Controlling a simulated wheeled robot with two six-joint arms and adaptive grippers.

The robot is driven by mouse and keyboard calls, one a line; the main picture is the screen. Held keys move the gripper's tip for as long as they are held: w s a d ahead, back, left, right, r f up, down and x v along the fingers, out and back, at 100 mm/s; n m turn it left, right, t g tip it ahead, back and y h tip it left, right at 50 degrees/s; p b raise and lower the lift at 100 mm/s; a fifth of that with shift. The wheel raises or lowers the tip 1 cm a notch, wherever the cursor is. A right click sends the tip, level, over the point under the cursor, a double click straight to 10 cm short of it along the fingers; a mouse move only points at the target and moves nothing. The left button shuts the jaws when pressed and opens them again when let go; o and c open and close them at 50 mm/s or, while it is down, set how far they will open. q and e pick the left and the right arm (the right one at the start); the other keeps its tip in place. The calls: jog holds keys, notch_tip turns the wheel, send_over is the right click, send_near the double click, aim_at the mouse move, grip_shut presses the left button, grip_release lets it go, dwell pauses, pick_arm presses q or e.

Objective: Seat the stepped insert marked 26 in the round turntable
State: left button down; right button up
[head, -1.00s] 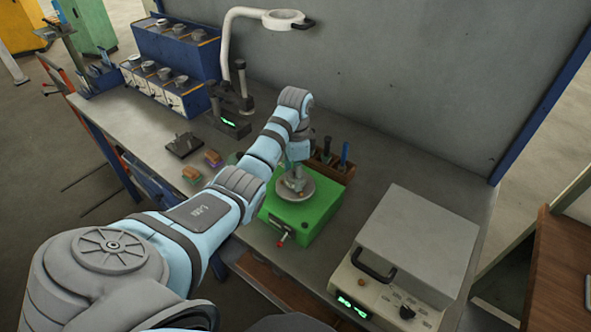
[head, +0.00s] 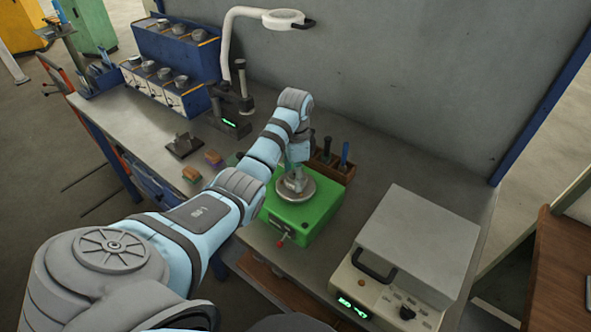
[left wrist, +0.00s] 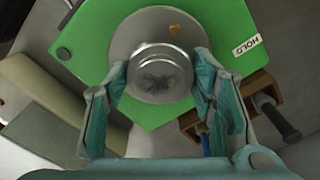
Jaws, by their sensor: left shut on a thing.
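The round turntable (head: 310,190) is a grey disc on a green box (head: 320,218) in the middle of the bench. In the left wrist view the grey turntable (left wrist: 122,38) shows an orange mark near its far edge. My left gripper (head: 295,184) is over the turntable and shut on the stepped insert, a round metal piece (left wrist: 160,75) with a dark scuffed top. My right gripper is not in view.
A wooden holder (head: 341,172) with tools stands just behind the green box. A grey-topped instrument (head: 415,245) is at the right. Small coloured blocks (head: 192,174), a dark plate (head: 183,146) and a stand (head: 230,122) lie left. Bare bench shows right of the holder.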

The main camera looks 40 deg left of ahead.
pick_arm(q)
jog(key=shift+f, duration=0.15)
jog(key=shift+r, duration=0.85)
jog(key=shift+f, duration=0.85)
dwell(0.5)
jog(key=shift+r, duration=0.1)
jog(key=shift+r, duration=0.75)
jog(key=shift+f, duration=0.8)
dwell(0.4)
jog(key=c, duration=1)
grip_release()
